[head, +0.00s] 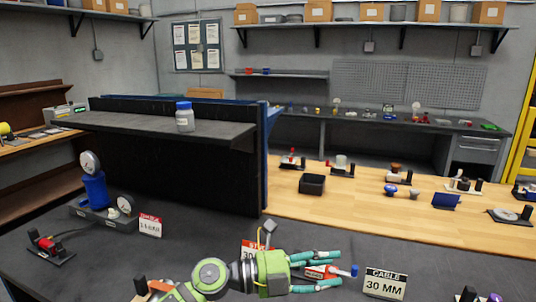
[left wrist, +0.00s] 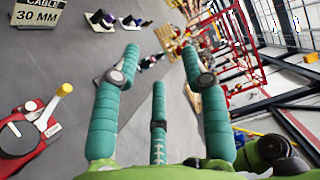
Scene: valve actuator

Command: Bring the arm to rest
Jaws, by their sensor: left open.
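My left gripper (head: 318,270) shows at the lower middle of the head view, with green body and teal fingers pointing right over the dark table. Its fingers are spread and nothing is between them. In the left wrist view the open gripper (left wrist: 160,70) has its teal fingers apart, with the floor and red frames beyond. A device with a blue-tipped handle (head: 354,271) is partly behind the fingers. A red device with a yellow-tipped handle (left wrist: 64,90) is at the left of the wrist view. My right gripper is not in view.
A "CABLE 30 MM" sign (head: 385,284) stands just right of the fingers. A blue cylinder with gauge (head: 95,188) and a red device (head: 48,246) are at left. A dark shelf (head: 150,130) carries a blue-capped jar (head: 185,117). A wooden bench (head: 330,205) holds several devices and a black bin (head: 312,184).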

